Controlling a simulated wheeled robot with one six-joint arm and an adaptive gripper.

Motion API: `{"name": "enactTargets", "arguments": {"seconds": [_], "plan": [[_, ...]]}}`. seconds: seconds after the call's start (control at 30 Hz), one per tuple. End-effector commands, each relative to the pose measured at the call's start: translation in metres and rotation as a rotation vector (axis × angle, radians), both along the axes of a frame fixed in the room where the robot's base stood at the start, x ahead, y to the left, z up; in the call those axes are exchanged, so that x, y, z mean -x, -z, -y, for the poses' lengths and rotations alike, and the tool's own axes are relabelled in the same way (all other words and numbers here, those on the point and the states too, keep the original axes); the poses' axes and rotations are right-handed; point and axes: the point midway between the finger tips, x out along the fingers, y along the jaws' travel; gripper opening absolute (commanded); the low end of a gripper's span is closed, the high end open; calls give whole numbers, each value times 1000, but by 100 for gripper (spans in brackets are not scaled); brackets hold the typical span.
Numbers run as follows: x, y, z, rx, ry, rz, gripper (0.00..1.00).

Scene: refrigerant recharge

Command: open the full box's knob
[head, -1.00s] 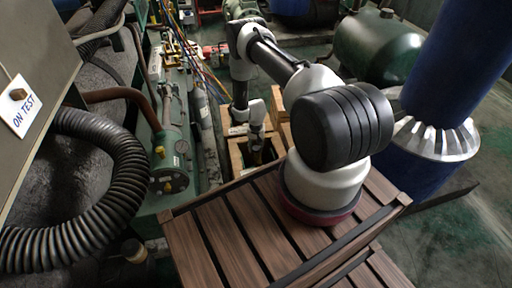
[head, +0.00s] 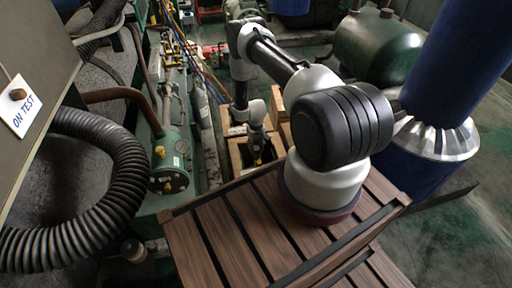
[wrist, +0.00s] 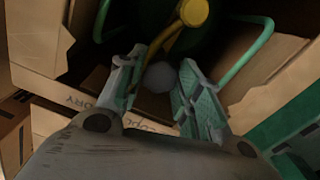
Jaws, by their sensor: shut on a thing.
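An open cardboard box (wrist: 275,60) holds a dark green cylinder, with green handle bars (wrist: 250,50) around its top, in the wrist view. My gripper (wrist: 158,88) reaches down into the box with one finger on each side of a grey round knob (wrist: 158,77) and is shut on it. A yellow round part (wrist: 194,12) on a curved yellow piece stands just beyond the fingers. In the head view my gripper (head: 256,150) is at the mouth of the box (head: 237,158). The fingers hide the sides of the knob, and its turn cannot be told.
Another cardboard box (head: 278,104) stands close by. Green machinery with a cylinder (head: 172,160) and grey bottle (head: 203,108) is left of the boxes. A slatted wooden platform (head: 235,232) is in front, and a blue column (head: 440,100) stands at the right.

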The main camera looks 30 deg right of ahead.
Motion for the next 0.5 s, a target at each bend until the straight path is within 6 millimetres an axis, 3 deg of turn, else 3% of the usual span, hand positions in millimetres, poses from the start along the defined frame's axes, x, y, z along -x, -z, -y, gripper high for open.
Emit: {"name": "enactTargets", "arguments": {"seconds": [0.5], "plan": [[1,0,0,0,-131,-1,11]]}}
